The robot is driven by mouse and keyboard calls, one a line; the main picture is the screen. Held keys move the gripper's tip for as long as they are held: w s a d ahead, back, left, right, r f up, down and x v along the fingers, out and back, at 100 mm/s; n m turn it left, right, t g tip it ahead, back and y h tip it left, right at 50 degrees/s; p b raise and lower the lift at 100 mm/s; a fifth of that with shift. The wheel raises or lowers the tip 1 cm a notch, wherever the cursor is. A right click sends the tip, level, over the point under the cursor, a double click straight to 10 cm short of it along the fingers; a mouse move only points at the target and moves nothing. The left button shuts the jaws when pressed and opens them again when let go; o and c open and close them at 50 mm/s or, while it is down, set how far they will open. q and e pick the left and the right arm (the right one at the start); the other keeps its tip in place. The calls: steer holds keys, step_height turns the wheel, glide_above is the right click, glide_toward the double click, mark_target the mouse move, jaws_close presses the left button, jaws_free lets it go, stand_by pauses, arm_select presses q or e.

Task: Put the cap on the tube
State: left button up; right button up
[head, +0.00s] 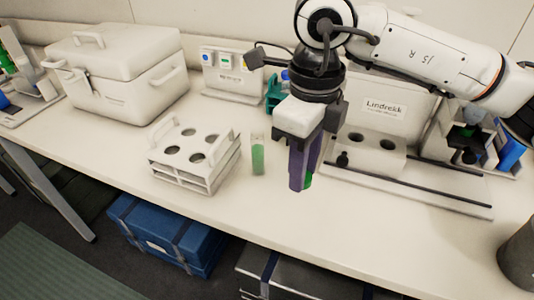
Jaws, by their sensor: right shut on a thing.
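A clear tube (258,156) with green contents stands upright on the bench, just right of the white rack. Its top end looks uncapped. My right gripper (300,184) points down to the right of the tube, apart from it, with its purple fingers low over the bench. It is shut on a small green thing (308,181), probably the cap, mostly hidden by the fingers. My left gripper is not in view.
A white rack (226,173) with several round holes stands left of the tube. Behind are a white lidded box (118,75) and a small panel unit (234,78). A white device labelled Lindrekk (385,148) stands right of the gripper. The front bench strip is clear.

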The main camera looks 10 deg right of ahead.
steer(key=d+f+n, duration=0.1)
steer(key=n, duration=0.2)
steer(key=s+d+f+n, duration=0.1)
steer(key=n, duration=0.3)
steer(key=d+f+n, duration=0.1)
steer(key=n, duration=0.2)
steer(key=shift+s+f+n, duration=0.1)
steer(key=shift+s+n, duration=0.15)
steer(key=shift+n, duration=0.05)
steer(key=d+f+n, duration=0.1)
steer(key=n, duration=0.3)
steer(key=s+f+n, duration=0.1)
steer(key=n, duration=0.3)
steer(key=s+d+f+n, duration=0.1)
steer(key=n, duration=0.3)
steer(key=shift+s+d+f, duration=0.15)
steer(key=shift+s+d, duration=0.1)
steer(key=shift+d, duration=0.1)
steer(key=n, duration=0.3)
steer(key=s+f+n, duration=0.1)
steer(key=shift+d+n, duration=0.3)
steer(key=shift+d, duration=0.1)
